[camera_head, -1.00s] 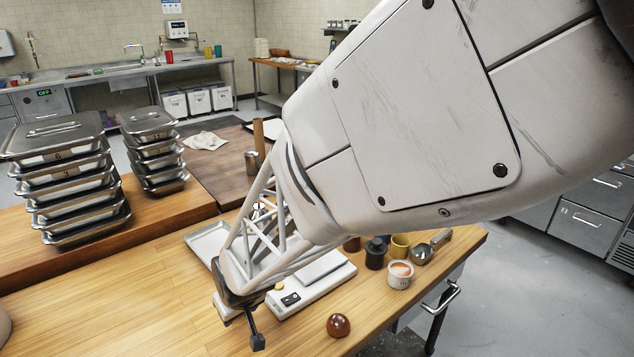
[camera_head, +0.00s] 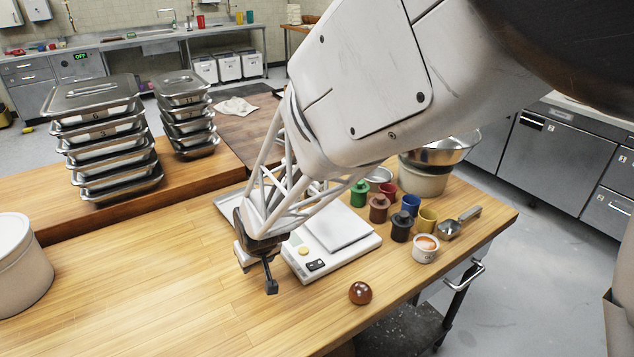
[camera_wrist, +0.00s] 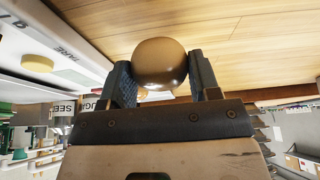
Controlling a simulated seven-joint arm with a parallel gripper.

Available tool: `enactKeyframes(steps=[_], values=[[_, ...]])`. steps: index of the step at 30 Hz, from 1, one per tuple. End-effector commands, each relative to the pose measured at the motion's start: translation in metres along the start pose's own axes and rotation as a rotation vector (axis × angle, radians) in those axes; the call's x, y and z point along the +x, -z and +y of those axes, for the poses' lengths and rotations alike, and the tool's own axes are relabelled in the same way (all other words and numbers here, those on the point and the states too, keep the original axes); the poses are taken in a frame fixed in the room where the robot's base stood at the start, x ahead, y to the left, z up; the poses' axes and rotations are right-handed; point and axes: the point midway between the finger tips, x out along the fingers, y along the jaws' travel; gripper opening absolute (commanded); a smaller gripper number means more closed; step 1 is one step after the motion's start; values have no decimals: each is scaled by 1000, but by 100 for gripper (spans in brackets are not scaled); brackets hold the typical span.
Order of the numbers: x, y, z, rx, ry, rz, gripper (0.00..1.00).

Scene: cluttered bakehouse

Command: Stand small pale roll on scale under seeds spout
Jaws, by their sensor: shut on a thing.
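My gripper (camera_head: 256,268) is beside the left front edge of the white scale (camera_head: 358,254). In the wrist view, my gripper (camera_wrist: 163,75) is shut on a small round tan roll (camera_wrist: 158,60), held between its dark fingers. The scale also shows in the wrist view (camera_wrist: 75,42). A label reading "SEE" (camera_wrist: 63,108) is partly hidden at the left there; I cannot make out the seeds spout itself.
A glossy brown ball-shaped roll (camera_head: 360,293) lies right of the scale. Several coloured pots (camera_head: 379,208), a white cup (camera_head: 425,248) and a metal scoop (camera_head: 458,222) stand behind it. Stacked metal trays (camera_head: 108,150) stand at the left.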

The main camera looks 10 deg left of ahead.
Motion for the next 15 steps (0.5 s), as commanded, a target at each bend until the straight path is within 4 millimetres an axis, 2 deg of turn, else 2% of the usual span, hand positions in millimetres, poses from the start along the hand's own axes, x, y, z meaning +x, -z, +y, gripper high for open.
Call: enactKeyframes(steps=[7,15], values=[[23,-10,0,0,0,-1,43],[26,-11,0,0,0,1,43]])
